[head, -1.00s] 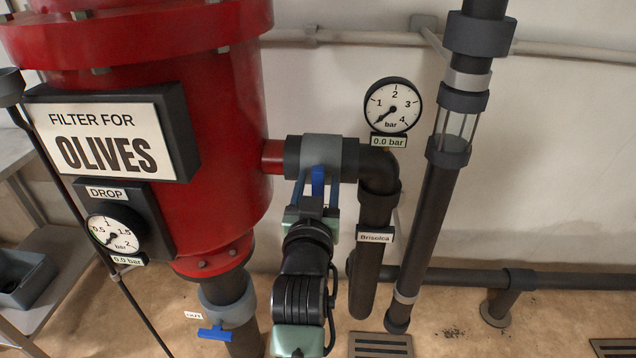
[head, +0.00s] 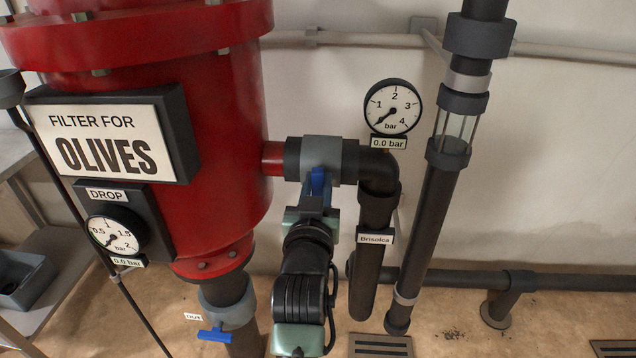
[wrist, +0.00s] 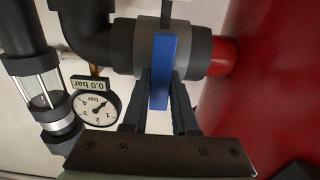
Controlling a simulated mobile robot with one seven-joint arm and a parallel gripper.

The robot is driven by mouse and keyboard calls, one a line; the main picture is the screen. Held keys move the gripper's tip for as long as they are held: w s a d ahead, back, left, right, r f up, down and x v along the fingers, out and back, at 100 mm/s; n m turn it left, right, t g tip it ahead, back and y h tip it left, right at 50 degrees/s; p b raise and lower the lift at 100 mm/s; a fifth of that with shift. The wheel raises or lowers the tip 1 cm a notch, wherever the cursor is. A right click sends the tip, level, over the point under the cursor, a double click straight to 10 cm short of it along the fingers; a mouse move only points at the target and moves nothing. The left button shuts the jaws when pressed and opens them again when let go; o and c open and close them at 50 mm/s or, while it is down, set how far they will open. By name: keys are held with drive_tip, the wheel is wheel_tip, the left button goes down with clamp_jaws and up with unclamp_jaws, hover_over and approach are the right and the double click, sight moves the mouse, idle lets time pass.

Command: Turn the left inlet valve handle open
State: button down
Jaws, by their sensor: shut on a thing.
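The inlet valve (head: 322,155) is a grey body on the dark horizontal pipe to the right of the red filter tank (head: 225,130). Its blue handle (head: 318,182) hangs down from the body and lies across the pipe. My gripper (head: 317,200) reaches it from below. In the wrist view, the blue handle (wrist: 161,70) stands upright between the two dark fingers of my gripper (wrist: 160,100), which is shut on it.
A pressure gauge (head: 393,107) at 0.0 bar is just right of the valve. A vertical pipe with a sight glass (head: 453,130) stands farther right. Another blue handle (head: 216,334), labelled OUT, is below the tank.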

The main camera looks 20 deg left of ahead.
drive_tip(key=n+p, duration=0.1)
drive_tip(key=n, duration=0.2)
drive_tip(key=shift+a+p, duration=0.15)
drive_tip(key=shift+p, duration=0.15)
drive_tip(key=n, duration=0.2)
drive_tip(key=n+p, duration=0.1)
drive_tip(key=n, duration=0.1)
drive_tip(key=n+p, duration=0.1)
drive_tip(key=shift+s+a+f+n, duration=0.15)
drive_tip(key=shift+a+n, duration=0.1)
drive_tip(key=shift+n, duration=0.15)
drive_tip(key=shift+a+f+n+p, duration=0.15)
drive_tip(key=shift+n+p, duration=0.55)
drive_tip(key=shift+n, duration=0.8)
drive_tip(key=shift+f+n+p, duration=0.2)
drive_tip(key=shift+n+p, duration=0.55)
drive_tip(key=shift+n, duration=0.75)
drive_tip(key=shift+a+f+n+p, duration=0.15)
drive_tip(key=shift+n+p, duration=0.55)
drive_tip(key=shift+n, duration=0.8)
drive_tip(key=shift+d, duration=0.1)
drive_tip(key=c, duration=0.7)
unclamp_jaws()
